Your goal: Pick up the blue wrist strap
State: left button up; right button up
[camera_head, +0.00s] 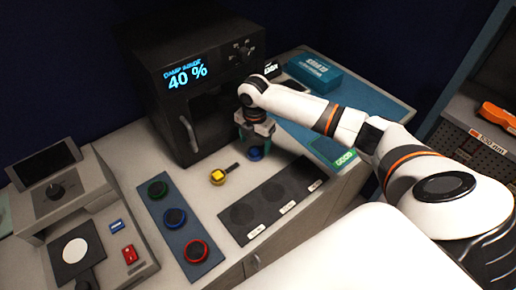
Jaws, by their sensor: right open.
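A small blue object (256,154), which looks like the blue wrist strap, sits on the counter in front of the dark cabinet. My right gripper (255,141) is directly above it, pointing down, with its fingers apart around or just over the strap. The gripper hides the strap's upper part, and I cannot tell whether the fingers touch it. My left gripper is not in view.
A yellow strap-like piece (217,177) lies to the left. A dark cabinet (188,75) reading 40 % stands behind. A blue panel (166,233) holds round green, blue and red pieces. A dark mat (266,205) with labelled circles lies in front. A teal box (307,72) sits farther back.

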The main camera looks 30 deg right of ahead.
aim_at(256, 151)
jog(key=shift+f, duration=1.65)
jog(key=shift+c, duration=0.2)
jog(key=shift+d, duration=0.1)
jog(key=c, duration=1)
